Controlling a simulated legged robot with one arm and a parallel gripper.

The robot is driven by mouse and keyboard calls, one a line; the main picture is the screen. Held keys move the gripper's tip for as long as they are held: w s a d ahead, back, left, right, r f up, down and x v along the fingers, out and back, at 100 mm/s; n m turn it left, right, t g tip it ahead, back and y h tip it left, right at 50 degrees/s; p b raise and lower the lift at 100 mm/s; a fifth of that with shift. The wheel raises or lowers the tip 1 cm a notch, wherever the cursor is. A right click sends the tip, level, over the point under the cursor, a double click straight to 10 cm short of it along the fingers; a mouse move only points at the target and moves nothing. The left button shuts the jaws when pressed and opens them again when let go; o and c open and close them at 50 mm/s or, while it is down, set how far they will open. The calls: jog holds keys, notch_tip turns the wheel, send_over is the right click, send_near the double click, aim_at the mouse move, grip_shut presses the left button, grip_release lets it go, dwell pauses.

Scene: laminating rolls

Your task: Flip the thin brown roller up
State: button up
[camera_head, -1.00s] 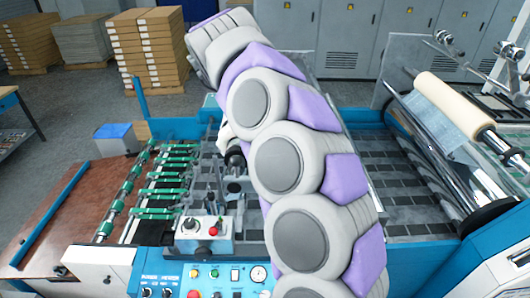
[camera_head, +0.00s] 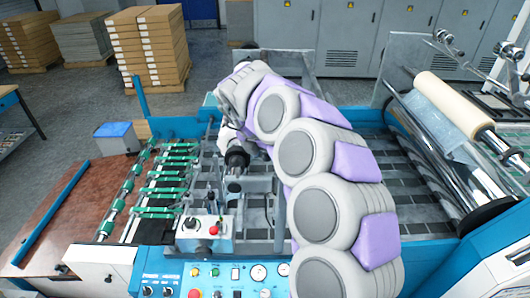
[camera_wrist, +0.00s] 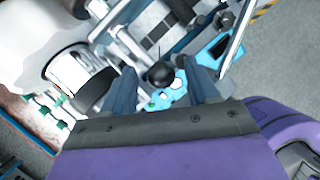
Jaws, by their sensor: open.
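I cannot make out a thin brown roller for certain in either view. A cream-tan roll (camera_head: 453,105) lies slantwise on the right side of the machine, far from my gripper. My gripper (camera_wrist: 162,88) is open in the wrist view, with its two dark fingers apart. A round black knob (camera_wrist: 160,74) shows between the fingertips; I cannot tell whether they touch it. In the head view, my gripper (camera_head: 236,163) is over the middle of the machine, behind the control box, partly hidden by my arm.
A control box (camera_head: 205,232) with a red button stands at the front middle, above the blue button panel (camera_head: 225,278). Green-ringed rollers (camera_head: 168,182) lie at left. A brown board (camera_head: 75,205) is at far left. Stacked boxes (camera_head: 150,45) stand behind.

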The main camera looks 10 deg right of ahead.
jog(key=shift+c, duration=0.3)
grip_shut()
dwell(0.3)
